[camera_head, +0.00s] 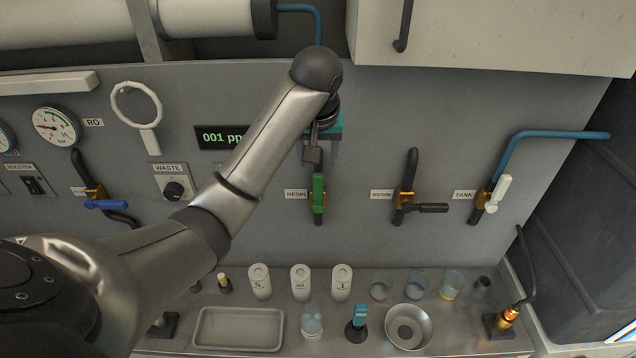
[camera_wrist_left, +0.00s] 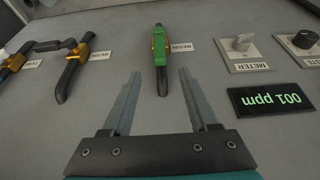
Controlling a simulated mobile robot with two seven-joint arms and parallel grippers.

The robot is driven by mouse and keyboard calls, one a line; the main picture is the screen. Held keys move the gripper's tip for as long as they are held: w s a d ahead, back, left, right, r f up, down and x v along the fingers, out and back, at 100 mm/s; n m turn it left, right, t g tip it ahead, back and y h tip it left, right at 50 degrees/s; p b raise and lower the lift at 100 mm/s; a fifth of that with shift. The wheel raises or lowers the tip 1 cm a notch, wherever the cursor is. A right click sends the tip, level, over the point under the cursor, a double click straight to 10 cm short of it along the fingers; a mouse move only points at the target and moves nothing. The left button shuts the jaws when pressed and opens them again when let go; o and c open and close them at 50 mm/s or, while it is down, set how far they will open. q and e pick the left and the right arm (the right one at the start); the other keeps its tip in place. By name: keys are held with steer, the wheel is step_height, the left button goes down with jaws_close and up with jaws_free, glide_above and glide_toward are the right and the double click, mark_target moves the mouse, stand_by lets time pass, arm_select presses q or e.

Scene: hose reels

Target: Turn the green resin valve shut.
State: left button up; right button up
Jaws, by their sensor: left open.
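The green resin valve handle (camera_head: 318,188) is on the grey wall panel, right of a RESIN label. It stands upright, in line with its dark pipe. My left gripper (camera_head: 313,155) is just above it in the head view, partly hidden behind my own arm. In the left wrist view, the green handle (camera_wrist_left: 160,48) lies ahead of the open fingers of my left gripper (camera_wrist_left: 160,76), roughly centred in the gap. The fingers look empty, and I cannot tell whether they touch the valve. My right gripper does not show.
A second RESIN valve with a black handle (camera_head: 425,208) and a TANK valve with a white handle (camera_head: 497,192) are to the right. A blue-handled valve (camera_head: 106,204) is left. Bottles, cups and a tray (camera_head: 238,328) occupy the counter below.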

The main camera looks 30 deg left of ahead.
mark_target(318, 179)
arm_select(q)
steer(key=x, duration=1.2)
steer(key=shift+w+f, duration=0.15)
steer(key=shift+f, duration=0.05)
steer(key=shift+c, duration=0.2)
jaws_close()
steer(key=shift+a, duration=0.1)
stand_by(0.8)
